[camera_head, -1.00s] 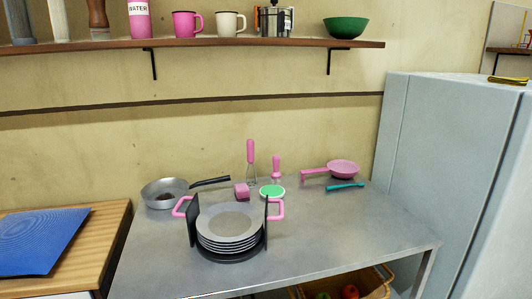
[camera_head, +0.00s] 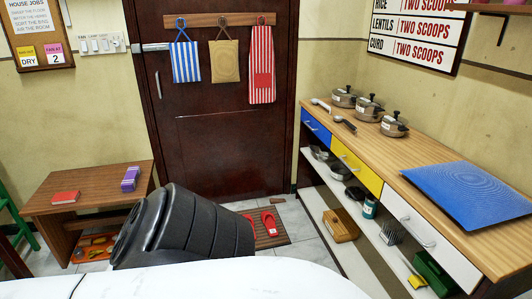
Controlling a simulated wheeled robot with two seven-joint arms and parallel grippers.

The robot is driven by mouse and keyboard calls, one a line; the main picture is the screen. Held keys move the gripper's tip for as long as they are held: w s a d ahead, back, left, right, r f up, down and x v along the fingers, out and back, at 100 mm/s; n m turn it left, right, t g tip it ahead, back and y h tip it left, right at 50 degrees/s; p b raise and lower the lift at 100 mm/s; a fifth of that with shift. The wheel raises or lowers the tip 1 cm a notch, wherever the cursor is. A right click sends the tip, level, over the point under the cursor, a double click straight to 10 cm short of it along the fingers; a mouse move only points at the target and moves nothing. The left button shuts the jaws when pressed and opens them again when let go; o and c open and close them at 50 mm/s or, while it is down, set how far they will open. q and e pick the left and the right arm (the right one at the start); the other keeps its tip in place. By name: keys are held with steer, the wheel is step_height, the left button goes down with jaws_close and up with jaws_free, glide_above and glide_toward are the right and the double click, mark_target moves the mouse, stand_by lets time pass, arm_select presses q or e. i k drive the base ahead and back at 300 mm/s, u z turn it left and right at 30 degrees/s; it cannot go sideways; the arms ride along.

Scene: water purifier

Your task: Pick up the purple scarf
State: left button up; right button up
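A small purple folded cloth (camera_head: 130,178), which looks like the scarf, lies on the right part of a low brown wooden bench (camera_head: 85,185) at the left of the head view. It has pale stripes or edges and sits apart from a red book-like item (camera_head: 65,197) to its left. Neither of my grippers is in view, so no gripper shows near the cloth.
A large dark ribbed shape, possibly part of me, hides floor right of the bench. Red slippers (camera_head: 270,224) lie on a mat before the dark door (camera_head: 215,150). A long counter (camera_head: 385,150) with pots and a blue mat runs along the right.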

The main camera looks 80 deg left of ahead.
mark_target(129, 184)
steer(key=u, duration=4.35)
steer(key=i, duration=3.15)
steer(key=z, duration=0.8)
